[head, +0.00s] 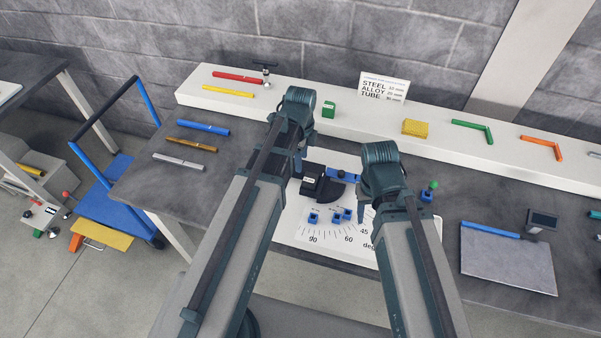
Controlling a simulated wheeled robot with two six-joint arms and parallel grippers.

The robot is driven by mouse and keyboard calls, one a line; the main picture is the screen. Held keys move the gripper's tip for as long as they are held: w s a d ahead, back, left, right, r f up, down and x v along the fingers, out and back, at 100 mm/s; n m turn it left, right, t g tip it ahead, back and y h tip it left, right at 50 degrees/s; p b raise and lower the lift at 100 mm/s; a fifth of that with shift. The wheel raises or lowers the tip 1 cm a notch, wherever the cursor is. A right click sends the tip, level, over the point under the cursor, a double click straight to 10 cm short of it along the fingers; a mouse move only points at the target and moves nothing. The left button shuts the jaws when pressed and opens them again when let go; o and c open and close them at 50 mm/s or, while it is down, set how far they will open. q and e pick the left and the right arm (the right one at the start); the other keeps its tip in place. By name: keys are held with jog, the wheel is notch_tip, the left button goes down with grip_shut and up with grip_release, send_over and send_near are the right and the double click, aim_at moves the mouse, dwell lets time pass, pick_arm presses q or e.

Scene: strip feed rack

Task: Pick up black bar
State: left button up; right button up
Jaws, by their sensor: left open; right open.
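No plain loose black bar stands out clearly. A short black crosspiece (265,64) sits on a small stand on the white shelf at the back; I cannot tell if it is the bar. My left gripper (298,168) hangs below its arm's far end, beside the black block of the bending fixture, open, its fingers largely hidden. My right gripper (366,192) is mostly hidden by its own arm over the fixture's right part, open. I see nothing held in either. The arms hide part of the bench.
A white fixture plate (290,232) with an angle scale and a black block (316,183) lies centre. Blue (203,128), bronze (192,144) and silver (179,162) bars lie on the left bench. Red (238,77) and yellow (228,91) bars lie on the shelf (330,110).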

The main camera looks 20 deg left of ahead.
pick_arm(q)
jog(key=f+b, duration=0.5)
jog(key=shift+w+f, duration=0.15)
jog(key=shift+w, duration=0.15)
pick_arm(e)
notch_tip(320, 180, down, 5)
jog(key=shift+f, duration=0.1)
pick_arm(q)
grip_shut()
dwell(0.9)
